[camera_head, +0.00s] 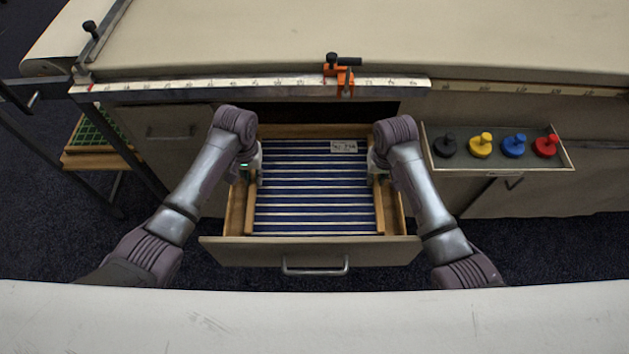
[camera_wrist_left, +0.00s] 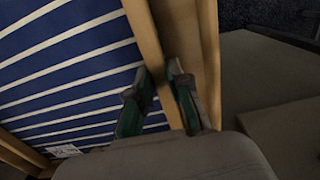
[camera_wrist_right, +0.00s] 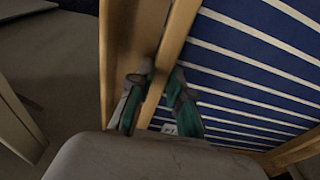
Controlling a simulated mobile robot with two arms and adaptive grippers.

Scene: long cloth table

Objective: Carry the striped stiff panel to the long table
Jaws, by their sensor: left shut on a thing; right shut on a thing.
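The striped stiff panel (camera_head: 314,195), blue with white stripes and a small white label, lies flat inside an open drawer (camera_head: 311,252). Wooden strips run along its left and right sides. My left gripper (camera_head: 256,166) is at the panel's left side; in the left wrist view its fingers (camera_wrist_left: 163,100) close on the wooden side strip. My right gripper (camera_head: 374,166) is at the right side; in the right wrist view its fingers (camera_wrist_right: 155,100) close on the other strip. My wrists hide parts of the fingertips in the head view. The long table (camera_head: 300,35) has a beige top, beyond the drawer.
A ruler rail (camera_head: 200,88) with an orange clamp (camera_head: 340,76) runs along the table's front edge. A tray (camera_head: 560,165) of black, yellow, blue and red knobbed pieces is right of the drawer. A green gridded board (camera_head: 95,130) sits at left. A pale surface (camera_head: 300,315) spans the foreground.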

